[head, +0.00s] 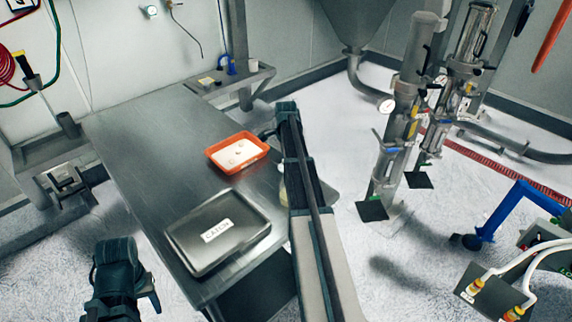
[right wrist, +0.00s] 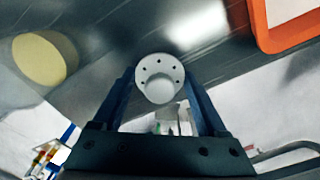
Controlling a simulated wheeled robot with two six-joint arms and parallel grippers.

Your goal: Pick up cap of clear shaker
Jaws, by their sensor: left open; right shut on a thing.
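In the right wrist view, my right gripper (right wrist: 160,80) is shut on a white round cap (right wrist: 159,79) with small holes around its rim and a raised middle. A pale yellow round thing (right wrist: 45,60) lies to its left, apart from the fingers; I cannot tell whether it is the clear shaker's open top. In the head view, my right arm crosses the table's right side and hides the cap. A pale yellowish bit (head: 283,190) shows beside that arm. My left gripper (head: 124,288) is open and empty, low at the left, off the table's edge.
The metal table (head: 160,135) holds an orange tray (head: 238,152) of white powder and a grey lidded box (head: 218,232) with a white label. The orange tray also shows in the right wrist view (right wrist: 290,37). The table's far left part is clear.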

